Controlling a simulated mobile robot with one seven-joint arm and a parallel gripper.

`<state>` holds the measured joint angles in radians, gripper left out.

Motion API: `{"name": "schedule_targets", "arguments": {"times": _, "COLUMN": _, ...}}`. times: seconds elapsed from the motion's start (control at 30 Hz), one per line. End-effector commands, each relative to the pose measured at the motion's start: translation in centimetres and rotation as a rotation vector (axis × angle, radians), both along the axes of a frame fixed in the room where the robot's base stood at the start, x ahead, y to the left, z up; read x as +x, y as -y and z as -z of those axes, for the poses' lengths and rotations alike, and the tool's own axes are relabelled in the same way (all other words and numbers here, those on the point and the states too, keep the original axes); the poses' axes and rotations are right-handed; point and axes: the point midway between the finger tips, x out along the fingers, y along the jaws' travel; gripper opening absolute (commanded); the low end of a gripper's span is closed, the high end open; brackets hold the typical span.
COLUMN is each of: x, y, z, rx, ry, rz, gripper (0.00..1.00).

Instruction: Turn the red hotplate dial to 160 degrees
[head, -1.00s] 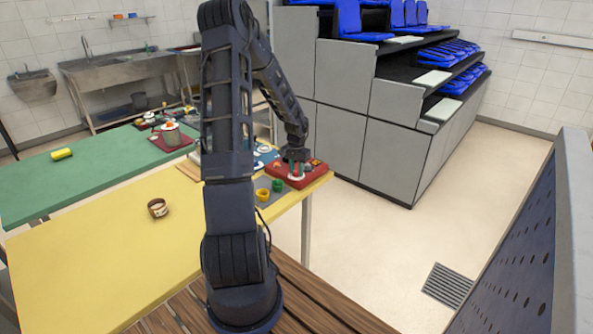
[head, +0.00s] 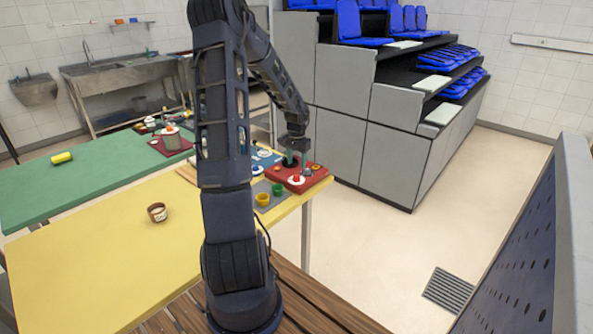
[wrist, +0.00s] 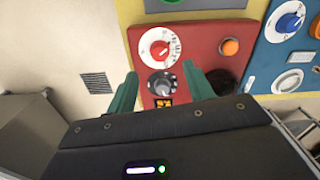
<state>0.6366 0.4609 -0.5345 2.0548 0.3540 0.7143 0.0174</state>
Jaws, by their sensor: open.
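The red hotplate (head: 314,181) sits at the far right corner of the yellow table, its red front panel (wrist: 205,32) showing in the wrist view. On it is a white-ringed dial with a red knob (wrist: 160,49), which also shows in the head view (head: 296,180). A dark knob (wrist: 161,84) and a small lit display (wrist: 163,102) lie nearer my gripper; the digits are too small to read. My gripper (head: 298,161) is open and empty above the hotplate. In the wrist view its green fingers (wrist: 162,88) straddle the dark knob's area, the red knob lying beyond their tips.
An orange button (wrist: 229,47) is on the red panel. A blue unit with a blue dial (wrist: 289,21) stands beside it. A yellow cup (head: 263,200) and a green cup (head: 278,189) stand near the hotplate. A brown-and-white cup (head: 157,212) stands on the open yellow table (head: 110,250).

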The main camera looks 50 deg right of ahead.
Motion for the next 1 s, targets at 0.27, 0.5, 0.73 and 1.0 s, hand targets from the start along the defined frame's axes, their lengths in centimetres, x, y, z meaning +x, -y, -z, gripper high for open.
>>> {"name": "schedule_targets", "arguments": {"times": 0.27, "x": 0.0, "y": 0.0, "z": -3.5, "rx": -0.001, "ry": 0.000, "rz": -0.001, "gripper": 0.52}}
{"name": "schedule_targets", "arguments": {"times": 0.5, "x": 0.0, "y": 0.0, "z": -4.0, "rx": 0.000, "ry": -0.001, "rz": 0.000, "gripper": 0.52}}
{"name": "schedule_targets", "arguments": {"times": 0.73, "x": 0.0, "y": 0.0, "z": -4.0, "rx": 0.000, "ry": -0.001, "rz": 0.000, "gripper": 0.52}}
{"name": "schedule_targets", "arguments": {"times": 1.0, "x": 0.1, "y": -0.1, "z": -4.1, "rx": 0.000, "ry": 0.001, "rz": -0.003, "gripper": 0.52}}
